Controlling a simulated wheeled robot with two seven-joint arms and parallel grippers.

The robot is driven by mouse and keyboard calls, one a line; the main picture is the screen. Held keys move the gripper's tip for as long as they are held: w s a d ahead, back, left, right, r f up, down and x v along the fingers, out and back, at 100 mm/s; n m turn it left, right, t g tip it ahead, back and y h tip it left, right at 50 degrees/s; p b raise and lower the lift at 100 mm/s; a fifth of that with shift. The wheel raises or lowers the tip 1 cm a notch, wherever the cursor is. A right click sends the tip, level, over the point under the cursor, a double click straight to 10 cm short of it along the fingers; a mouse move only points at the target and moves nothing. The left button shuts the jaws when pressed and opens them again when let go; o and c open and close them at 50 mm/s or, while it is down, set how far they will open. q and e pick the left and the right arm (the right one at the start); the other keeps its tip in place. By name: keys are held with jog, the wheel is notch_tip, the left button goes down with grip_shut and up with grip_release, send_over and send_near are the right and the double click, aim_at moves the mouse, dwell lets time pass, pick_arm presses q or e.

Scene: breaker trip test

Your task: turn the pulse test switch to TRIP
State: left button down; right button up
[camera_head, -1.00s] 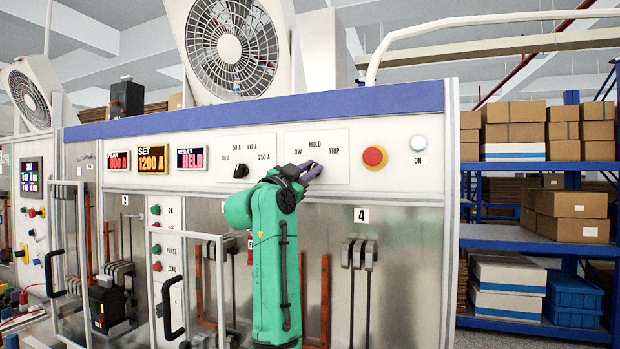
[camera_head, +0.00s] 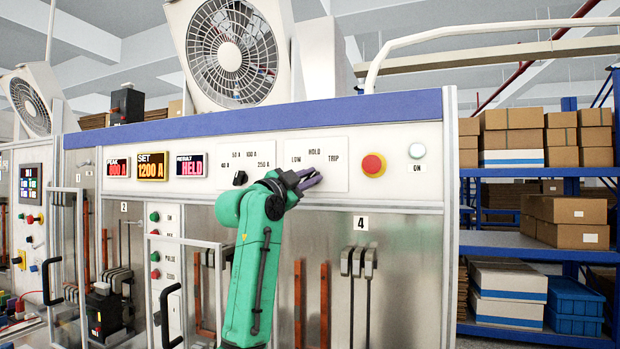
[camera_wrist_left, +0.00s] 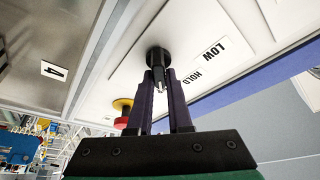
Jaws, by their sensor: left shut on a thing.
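The pulse test switch is a black knob (camera_wrist_left: 158,58) on a white plate (camera_head: 335,182) lettered LOW, HOLD and TRIP. In the left wrist view it sits between the purple fingers of my left gripper (camera_wrist_left: 161,97), which is shut on it. In the head view the left gripper (camera_head: 309,179) is at this plate, below the lettering, and its fingers hide the knob. LOW and HOLD show in the wrist view; TRIP does not. I cannot tell which position the knob points to. My right gripper is not in view.
The red emergency button (camera_head: 373,165) on its yellow base and a white ON button (camera_head: 417,151) are right of the plate. A current selector knob (camera_head: 240,178) is to the left. The result display (camera_head: 191,164) reads HELD. A metal frame and levers (camera_head: 358,262) stand below.

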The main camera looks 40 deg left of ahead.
pick_arm(q)
jog(key=c, duration=0.8)
grip_release()
jog(key=shift+c, duration=0.2)
jog(key=b+v, duration=0.8)
jog(key=v, duration=0.6)
jog(key=shift+s, duration=0.25)
jog(key=shift+w+f, duration=0.1)
jog(key=shift+f, duration=0.05)
